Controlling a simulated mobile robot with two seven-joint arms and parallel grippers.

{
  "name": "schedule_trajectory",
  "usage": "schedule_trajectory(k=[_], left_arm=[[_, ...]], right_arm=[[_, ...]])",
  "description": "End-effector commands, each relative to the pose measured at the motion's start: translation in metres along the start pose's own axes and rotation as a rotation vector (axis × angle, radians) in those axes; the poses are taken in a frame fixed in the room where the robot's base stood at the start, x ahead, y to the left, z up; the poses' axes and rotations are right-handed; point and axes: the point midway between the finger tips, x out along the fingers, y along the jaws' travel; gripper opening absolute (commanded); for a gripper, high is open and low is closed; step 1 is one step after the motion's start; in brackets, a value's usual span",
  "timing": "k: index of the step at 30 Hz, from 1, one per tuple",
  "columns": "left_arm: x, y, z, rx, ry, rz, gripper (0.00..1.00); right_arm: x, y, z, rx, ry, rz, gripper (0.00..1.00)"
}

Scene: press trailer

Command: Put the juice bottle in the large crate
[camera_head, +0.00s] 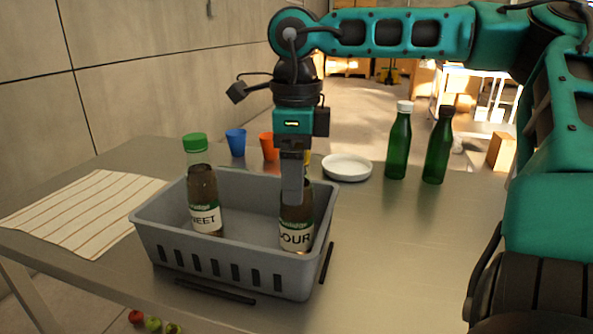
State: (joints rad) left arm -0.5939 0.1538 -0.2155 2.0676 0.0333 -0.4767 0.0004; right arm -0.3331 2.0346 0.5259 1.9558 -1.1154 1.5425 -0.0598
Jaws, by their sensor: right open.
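A grey slotted crate (225,272) stands near the front of the metal table. Inside it, at the left, a brown bottle with a green cap (203,190) stands upright; its label reads "EET". A second brown bottle (297,212), labelled "OUR", stands inside at the right; its top is hidden behind my right gripper. My right gripper (292,192) points down at this second bottle, fingers open around or just in front of its upper part; I cannot tell which. No label in view says juice. My left gripper is not in view.
Two green bottles, one white-capped (399,145) and one dark-capped (437,150), stand behind right. A white plate (347,168), blue cup (236,142) and orange cup (268,147) are behind the crate. A striped cloth (80,212) lies left. Bare table is right of the crate.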

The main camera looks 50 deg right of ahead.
Motion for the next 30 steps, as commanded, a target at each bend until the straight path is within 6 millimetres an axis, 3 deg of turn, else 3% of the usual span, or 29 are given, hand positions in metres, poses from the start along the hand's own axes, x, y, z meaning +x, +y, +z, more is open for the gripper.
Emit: schedule_trajectory(k=[16, 21, 30], left_arm=[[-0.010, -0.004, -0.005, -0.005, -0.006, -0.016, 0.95], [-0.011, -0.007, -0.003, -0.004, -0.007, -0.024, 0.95], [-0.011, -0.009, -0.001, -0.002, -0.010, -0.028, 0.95]], right_arm=[[-0.104, -0.001, 0.001, 0.001, -0.001, -0.003, 0.81], [-0.119, 0.000, 0.001, 0.000, -0.001, -0.001, 0.81], [-0.121, 0.000, 0.000, -0.001, 0.000, 0.000, 0.81]])
